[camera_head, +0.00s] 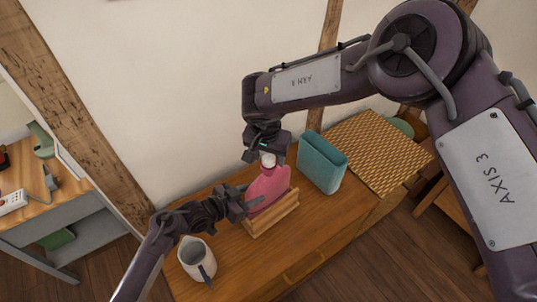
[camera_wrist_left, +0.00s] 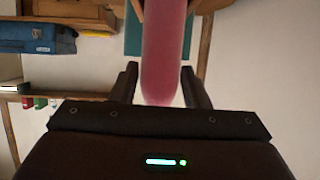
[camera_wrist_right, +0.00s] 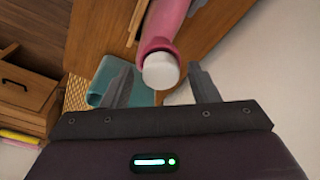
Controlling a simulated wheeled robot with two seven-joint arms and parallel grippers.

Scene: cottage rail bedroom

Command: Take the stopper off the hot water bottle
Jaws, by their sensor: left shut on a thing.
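The pink hot water bottle (camera_head: 268,188) stands upright in a wooden holder (camera_head: 273,214) on the cabinet. Its white stopper (camera_head: 268,160) is in the neck at the top; in the right wrist view the stopper (camera_wrist_right: 160,70) shows clearly. My left gripper (camera_head: 243,204) is shut on the side of the bottle; the left wrist view shows the bottle's edge (camera_wrist_left: 165,50) between its fingers. My right gripper (camera_head: 267,150) is over the top of the bottle. Its fingers are open on either side of the stopper, with gaps in the right wrist view.
A teal box-like holder (camera_head: 321,163) stands just right of the bottle, with a woven mat (camera_head: 378,150) beyond. A white jug (camera_head: 197,260) stands near my left forearm. The wall is close behind. The front of the wooden cabinet top (camera_head: 245,262) is clear.

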